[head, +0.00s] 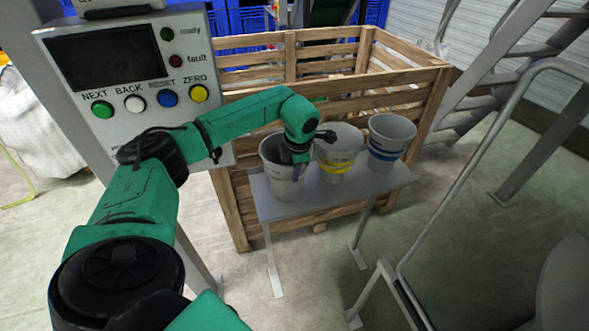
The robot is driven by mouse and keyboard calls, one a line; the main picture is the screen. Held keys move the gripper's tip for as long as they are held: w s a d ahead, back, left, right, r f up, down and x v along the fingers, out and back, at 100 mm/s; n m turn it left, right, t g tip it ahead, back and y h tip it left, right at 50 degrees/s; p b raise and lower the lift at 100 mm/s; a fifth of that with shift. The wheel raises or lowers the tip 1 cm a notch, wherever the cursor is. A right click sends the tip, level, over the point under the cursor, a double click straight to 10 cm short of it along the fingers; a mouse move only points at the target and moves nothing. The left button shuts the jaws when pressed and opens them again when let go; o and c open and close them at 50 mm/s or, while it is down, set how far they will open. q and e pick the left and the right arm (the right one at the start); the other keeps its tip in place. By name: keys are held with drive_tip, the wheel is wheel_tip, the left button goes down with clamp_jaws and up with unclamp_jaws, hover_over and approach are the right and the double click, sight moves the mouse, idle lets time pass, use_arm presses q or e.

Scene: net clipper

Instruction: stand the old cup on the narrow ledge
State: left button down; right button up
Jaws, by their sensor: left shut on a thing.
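Three grey cups are in a row at the narrow grey ledge (337,193), which stands on thin legs. The left cup (277,183) has no bright band that I can see. The middle cup (335,173) has a yellow band and the right cup (387,150) a blue band. My left gripper (296,160) is at the left cup and shut on its right side; my wrist hides part of its rim. The left cup looks upright, its base at the ledge's left end; I cannot tell whether it touches. No label shows which cup is old. My right gripper is not in view.
A slatted wooden crate (330,105) stands right behind the ledge. A control panel (130,85) with several buttons is at the left. Metal rails (470,160) and a stair frame are at the right. A white bulk bag (40,125) is at the far left.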

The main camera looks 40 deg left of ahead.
use_arm(q)
drive_tip(key=shift+f, duration=0.1)
drive_tip(key=c, duration=0.8)
unclamp_jaws()
drive_tip(key=shift+c, duration=0.2)
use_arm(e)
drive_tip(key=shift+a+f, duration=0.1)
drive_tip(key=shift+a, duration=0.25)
use_arm(q)
drive_tip(key=shift+r, duration=0.4)
drive_tip(key=b+v, duration=0.2)
drive_tip(key=v, duration=0.9)
drive_tip(key=shift+r+b, duration=0.25)
drive_tip(key=shift+b, duration=0.15)
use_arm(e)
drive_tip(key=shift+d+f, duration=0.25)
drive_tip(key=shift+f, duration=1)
use_arm(q)
drive_tip(key=shift+d, duration=0.1)
